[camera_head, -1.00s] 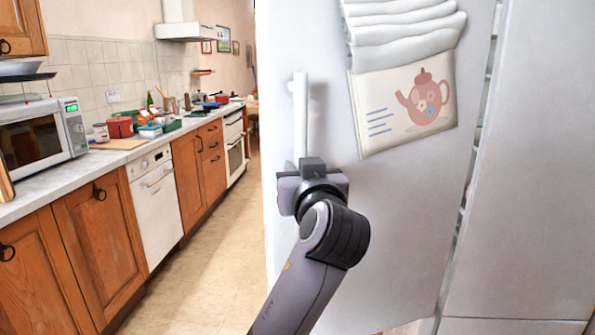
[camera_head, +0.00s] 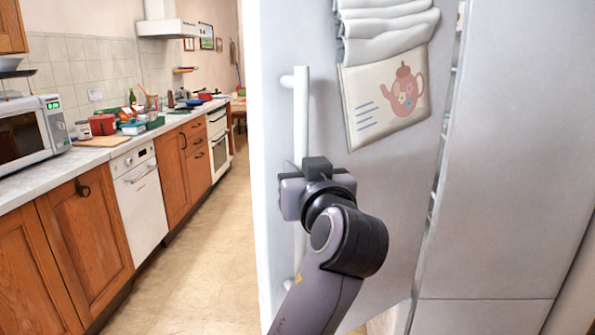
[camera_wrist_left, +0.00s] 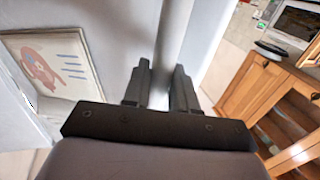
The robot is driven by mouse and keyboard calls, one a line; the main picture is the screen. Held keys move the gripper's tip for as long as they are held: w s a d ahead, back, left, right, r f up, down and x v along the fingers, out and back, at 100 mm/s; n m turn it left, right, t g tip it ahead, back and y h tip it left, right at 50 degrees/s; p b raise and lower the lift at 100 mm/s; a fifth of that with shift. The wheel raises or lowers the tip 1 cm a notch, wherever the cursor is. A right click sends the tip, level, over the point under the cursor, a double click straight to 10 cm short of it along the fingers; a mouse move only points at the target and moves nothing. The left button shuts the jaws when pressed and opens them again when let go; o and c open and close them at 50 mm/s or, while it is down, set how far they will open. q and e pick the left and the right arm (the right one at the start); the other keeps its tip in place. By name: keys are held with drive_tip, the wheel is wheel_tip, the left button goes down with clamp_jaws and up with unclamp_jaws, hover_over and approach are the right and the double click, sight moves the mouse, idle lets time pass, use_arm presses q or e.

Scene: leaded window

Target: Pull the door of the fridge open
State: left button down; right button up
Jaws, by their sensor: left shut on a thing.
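The fridge door (camera_head: 385,210) is a pale grey panel standing at an angle to the grey surface at right, with a narrow gap along its right side. Its white vertical bar handle (camera_head: 301,115) is near the door's left edge. My left gripper (camera_head: 303,172) is shut on the handle around its middle, and its body hides that part of the bar. In the left wrist view, the two dark fingers (camera_wrist_left: 160,82) sit on either side of the handle (camera_wrist_left: 172,32). My right gripper is not in view.
A towel with a teapot picture (camera_head: 388,95) hangs on the door, right of the handle. A grey panel (camera_head: 510,170) stands at right. At left are wooden cabinets (camera_head: 88,228), a counter with a microwave (camera_head: 32,130), and clear floor (camera_head: 190,265).

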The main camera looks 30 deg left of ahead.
use_arm(q)
drive_tip(key=shift+d+r, duration=0.1)
drive_tip(key=shift+d, duration=0.1)
drive_tip(key=c, duration=1)
unclamp_jaws()
drive_tip(key=shift+w, duration=0.1)
drive_tip(key=shift+c, duration=0.2)
drive_tip(key=shift+w, duration=0.1)
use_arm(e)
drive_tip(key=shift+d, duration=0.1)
